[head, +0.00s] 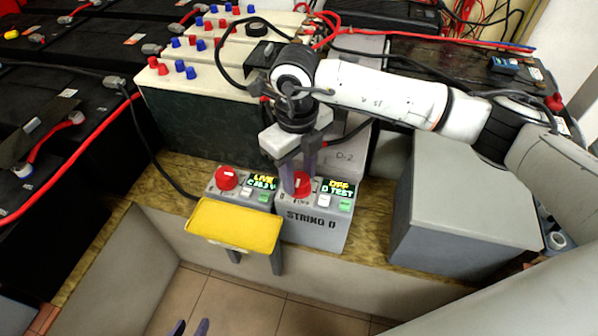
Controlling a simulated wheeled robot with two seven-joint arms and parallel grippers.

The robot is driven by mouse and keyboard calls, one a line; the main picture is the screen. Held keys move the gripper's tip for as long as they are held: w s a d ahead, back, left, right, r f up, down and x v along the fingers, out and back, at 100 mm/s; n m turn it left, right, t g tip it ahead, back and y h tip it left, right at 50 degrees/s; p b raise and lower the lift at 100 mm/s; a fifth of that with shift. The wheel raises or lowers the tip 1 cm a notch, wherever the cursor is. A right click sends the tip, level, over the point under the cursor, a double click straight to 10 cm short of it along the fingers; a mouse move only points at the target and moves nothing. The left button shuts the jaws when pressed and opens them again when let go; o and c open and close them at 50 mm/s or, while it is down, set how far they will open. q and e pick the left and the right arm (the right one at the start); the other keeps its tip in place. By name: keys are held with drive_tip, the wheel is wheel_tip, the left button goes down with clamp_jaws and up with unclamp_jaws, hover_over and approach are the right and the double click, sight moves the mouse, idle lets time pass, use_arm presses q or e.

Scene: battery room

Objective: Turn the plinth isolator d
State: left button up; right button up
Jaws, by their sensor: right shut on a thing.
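The plinth isolator D is a grey box marked STRING D (312,229) with a red rotary knob (299,185) on its sloped top. Its display (338,188) reads OFF and D TEST, beside a white and a green button. My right gripper (298,180) reaches down from above with its fingers on either side of the knob, shut on it and partly hiding it. My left gripper (188,327) shows only as two fingertips at the bottom edge. They are apart with nothing between them.
A similar grey box with a red knob (227,178) and a LIVE display (262,181) stands left. A yellow panel (236,226) is in front of it. A large grey box (463,195) stands right. Batteries and cables fill the back. Tiled floor (235,303) lies below the ledge.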

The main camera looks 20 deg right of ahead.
sight(298, 180)
drive_tip(key=shift+m, duration=0.4)
drive_tip(key=o, duration=1)
drive_tip(key=shift+o, duration=0.2)
wheel_tip(298, 180, up, 10)
drive_tip(key=shift+a+r+p, duration=0.15)
drive_tip(key=shift+r+p, duration=0.05)
drive_tip(key=shift+p, duration=0.25)
